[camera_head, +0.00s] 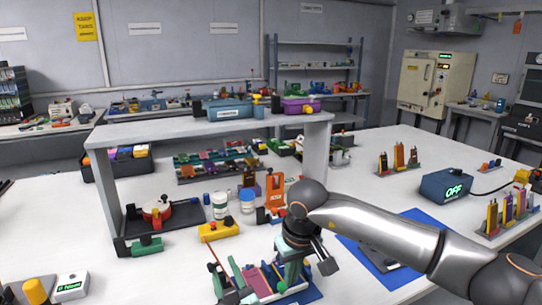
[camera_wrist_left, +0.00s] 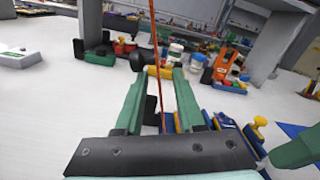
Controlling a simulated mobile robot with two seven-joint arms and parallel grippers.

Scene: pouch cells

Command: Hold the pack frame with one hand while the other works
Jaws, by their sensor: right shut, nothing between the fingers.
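In the head view, a blue base (camera_head: 308,296) with upright coloured pieces, including a magenta one (camera_head: 258,281), stands at the bottom centre. It may be the pack frame; the grippers partly hide it. My left gripper (camera_head: 229,277) is at its left side. In the left wrist view its two green fingers (camera_wrist_left: 157,95) are apart, with a thin orange-red rod (camera_wrist_left: 153,40) showing in the gap. I cannot tell whether they touch the frame. My right gripper (camera_head: 290,270) points down over the frame's right side, shut and empty.
A blue box reading OFF (camera_head: 446,186) stands right. A white meter (camera_head: 70,286) is at left.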

